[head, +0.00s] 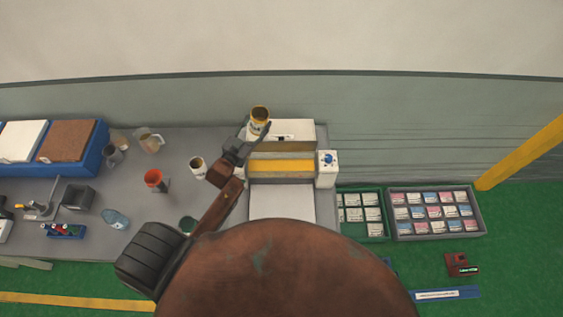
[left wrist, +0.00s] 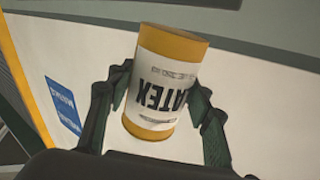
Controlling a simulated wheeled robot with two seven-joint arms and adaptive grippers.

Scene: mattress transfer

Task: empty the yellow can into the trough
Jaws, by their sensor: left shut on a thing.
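The yellow can (head: 259,115) has yellow bands and a white label, and in the head view its dark round mouth shows at the top. In the left wrist view the can (left wrist: 165,85) leans slightly, and its dark lettering reads upside down. My left gripper (head: 257,129) is shut on the can, with one finger on each side, and holds it over the back left part of a white machine (head: 300,130). The trough seems to be the long brownish channel (head: 290,147) across the machine, just in front of the can. My right gripper is not in view.
A yellow strip (head: 282,166) crosses the machine, with a white control box (head: 327,169) at its right end. On the grey table (head: 160,215) stand a white cup (head: 197,166), an orange-red cup (head: 154,180) and a clear jug (head: 149,140). Green and grey crates (head: 388,237) lie right.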

